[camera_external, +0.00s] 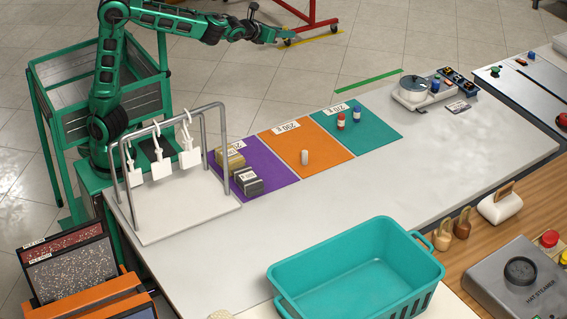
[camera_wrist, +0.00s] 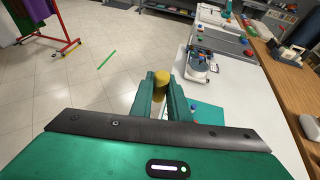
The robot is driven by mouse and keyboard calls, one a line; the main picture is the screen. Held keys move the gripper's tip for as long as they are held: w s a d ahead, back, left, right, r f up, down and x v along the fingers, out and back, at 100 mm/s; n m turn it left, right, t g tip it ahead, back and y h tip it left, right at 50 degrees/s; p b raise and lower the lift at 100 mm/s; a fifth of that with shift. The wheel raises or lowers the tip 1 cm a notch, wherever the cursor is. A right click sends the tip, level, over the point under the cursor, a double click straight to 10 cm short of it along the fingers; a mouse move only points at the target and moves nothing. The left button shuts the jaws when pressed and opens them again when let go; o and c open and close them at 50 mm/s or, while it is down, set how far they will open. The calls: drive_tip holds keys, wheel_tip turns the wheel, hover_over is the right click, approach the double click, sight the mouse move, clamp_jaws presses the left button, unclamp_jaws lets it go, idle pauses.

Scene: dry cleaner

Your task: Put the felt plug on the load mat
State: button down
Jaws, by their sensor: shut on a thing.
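My gripper (camera_external: 280,34) is high up, beyond the table's far edge in the external view. In the wrist view my gripper (camera_wrist: 162,92) is shut on a mustard-yellow cylinder (camera_wrist: 161,79), which looks like the felt plug. The plug stands between the fingers and is held in the air; its lower part is partly hidden. On the table lie a purple mat (camera_external: 270,182), an orange mat (camera_external: 328,146) and a teal mat (camera_external: 378,126), each with a label card. I cannot tell which, if any, is the load mat.
The purple mat bears boxy blocks, the orange one a pale cylinder (camera_external: 305,157), the teal one two small bottles (camera_external: 341,121). A scale (camera_external: 411,92) stands at the far right. A hanger rack (camera_external: 222,125) and a teal basket (camera_external: 350,262) are nearer.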

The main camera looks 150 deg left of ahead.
wheel_tip(320, 180, down, 22)
drive_tip(key=f, duration=0.1)
hover_over(296, 137)
wheel_tip(296, 137, down, 7)
drive_tip(key=shift+w+f, duration=0.1)
drive_tip(key=shift+f, duration=1.9)
drive_tip(key=shift+f, duration=0.1)
drive_tip(key=c, duration=1.7)
unclamp_jaws()
